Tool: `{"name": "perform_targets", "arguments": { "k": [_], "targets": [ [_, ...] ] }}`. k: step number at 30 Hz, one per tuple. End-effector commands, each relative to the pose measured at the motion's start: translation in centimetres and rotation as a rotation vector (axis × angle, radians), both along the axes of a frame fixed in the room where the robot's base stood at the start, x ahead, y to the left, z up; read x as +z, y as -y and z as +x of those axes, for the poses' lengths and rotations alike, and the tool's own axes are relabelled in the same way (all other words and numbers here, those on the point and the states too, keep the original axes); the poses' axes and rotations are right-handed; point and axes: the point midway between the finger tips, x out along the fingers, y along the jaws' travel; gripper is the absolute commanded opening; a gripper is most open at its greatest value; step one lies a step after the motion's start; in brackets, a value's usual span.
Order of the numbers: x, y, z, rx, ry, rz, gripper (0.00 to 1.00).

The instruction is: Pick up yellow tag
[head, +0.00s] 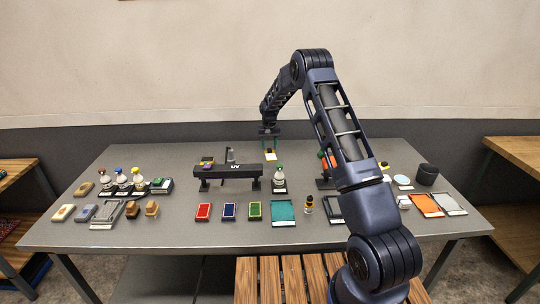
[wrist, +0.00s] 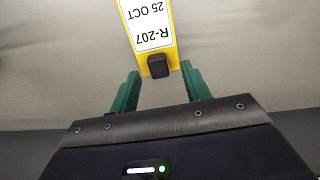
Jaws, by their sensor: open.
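The yellow tag (wrist: 148,32) lies on the grey table in the wrist view. It has a white label reading "R-207" and "25 OCT", upside down in the picture, and a black block (wrist: 158,66) at its near end. My gripper (wrist: 160,77) is open, with its two green fingers on either side of the black block and a gap on each side. In the head view my gripper (head: 269,134) points down over the back middle of the table, and a small yellow and white patch of the tag (head: 270,154) shows just below it.
A black UV lamp stand (head: 235,171) is in front of my gripper. Red, blue and green pads (head: 229,211) lie along the front.

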Motion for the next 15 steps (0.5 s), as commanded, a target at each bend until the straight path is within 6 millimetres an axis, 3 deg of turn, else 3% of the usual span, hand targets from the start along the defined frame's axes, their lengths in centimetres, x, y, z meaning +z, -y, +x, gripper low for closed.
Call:
{"name": "perform_targets", "arguments": {
  "k": [3,10,15],
  "targets": [
    [-1.17,0.06,0.01,-0.001,0.000,0.000,0.47],
    [-1.34,0.06,0.01,0.000,0.001,0.000,0.47],
    [-1.33,0.06,0.01,0.000,0.001,0.000,0.14]
  ]
}}
